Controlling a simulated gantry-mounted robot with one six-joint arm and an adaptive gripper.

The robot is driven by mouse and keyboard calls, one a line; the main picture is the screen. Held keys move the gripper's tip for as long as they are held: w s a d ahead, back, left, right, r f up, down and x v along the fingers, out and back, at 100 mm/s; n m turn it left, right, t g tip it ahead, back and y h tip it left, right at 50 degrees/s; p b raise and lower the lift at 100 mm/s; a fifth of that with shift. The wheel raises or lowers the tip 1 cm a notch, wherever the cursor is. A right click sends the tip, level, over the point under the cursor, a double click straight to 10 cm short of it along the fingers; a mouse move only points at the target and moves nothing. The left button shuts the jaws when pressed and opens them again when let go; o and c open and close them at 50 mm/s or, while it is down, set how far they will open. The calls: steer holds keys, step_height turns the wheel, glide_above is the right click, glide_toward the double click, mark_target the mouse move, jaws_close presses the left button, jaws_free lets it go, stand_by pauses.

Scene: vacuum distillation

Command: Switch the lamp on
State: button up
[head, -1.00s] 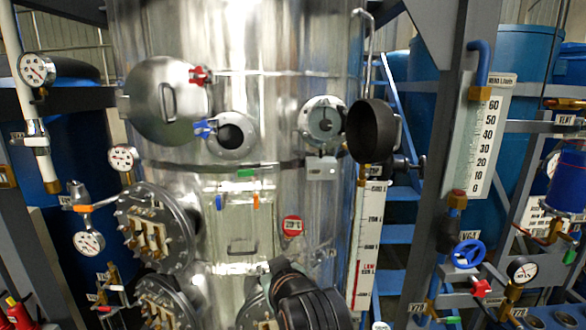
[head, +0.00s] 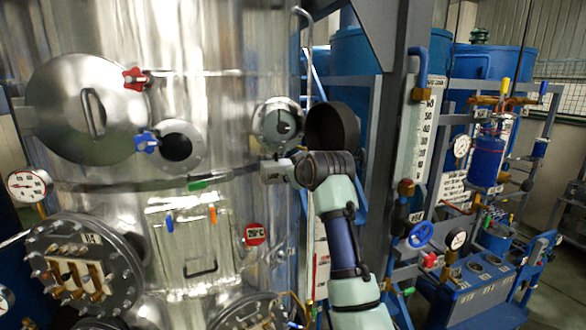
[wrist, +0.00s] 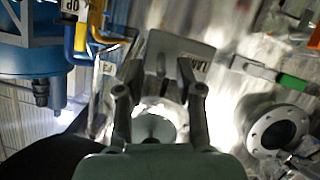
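The lamp is not plainly marked in the head view. My gripper (head: 277,172) is just below this fitting, at the vessel wall, and hides what is there. In the wrist view a grey plate (wrist: 190,47) with a small, hard-to-read label lies at the tips of my gripper (wrist: 161,70). The fingers are apart. A small dark upright part shows between them; I cannot tell if they touch it.
A green handle (head: 198,184) and a flanged port (head: 178,147) with a blue knob (head: 146,141) are to the left. A grey post (head: 388,170) with a blue valve wheel (head: 420,235) stands to the right.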

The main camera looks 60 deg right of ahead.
steer(key=shift+w+d+f, duration=0.15)
steer(key=shift+w, duration=0.1)
jaws_close()
steer(key=shift+w+d+r+g+y+p, duration=0.1)
steer(key=shift+r+g+y+p, duration=0.3)
steer(key=shift+p, duration=0.5)
steer(key=shift+f, duration=0.1)
jaws_free()
